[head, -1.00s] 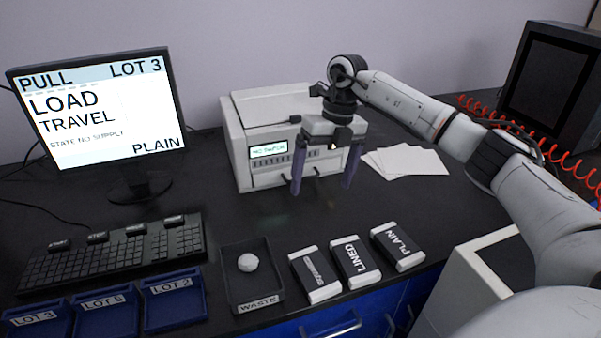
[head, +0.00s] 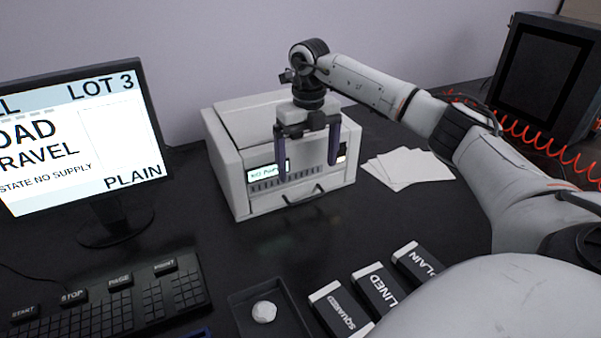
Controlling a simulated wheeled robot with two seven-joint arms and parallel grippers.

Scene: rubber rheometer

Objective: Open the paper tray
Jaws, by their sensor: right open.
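A white printer (head: 225,165) stands at the back of the black desk, with a small lit display on its front. Its paper tray (head: 270,207) is the low front section, with a dark bar handle (head: 305,196). The tray front looks flush with the body, so it appears shut. My right gripper (head: 307,172) points down in front of the printer, above the handle in the picture. Its two dark fingers are spread with nothing between them. Whether they touch the printer I cannot tell. My left gripper is out of view.
Loose white sheets (head: 408,166) lie right of the printer. A monitor (head: 80,135) and keyboard (head: 110,300) are at left. A waste tray (head: 240,303) and several labelled paper packs (head: 378,288) are in front. Bare desk lies before the printer.

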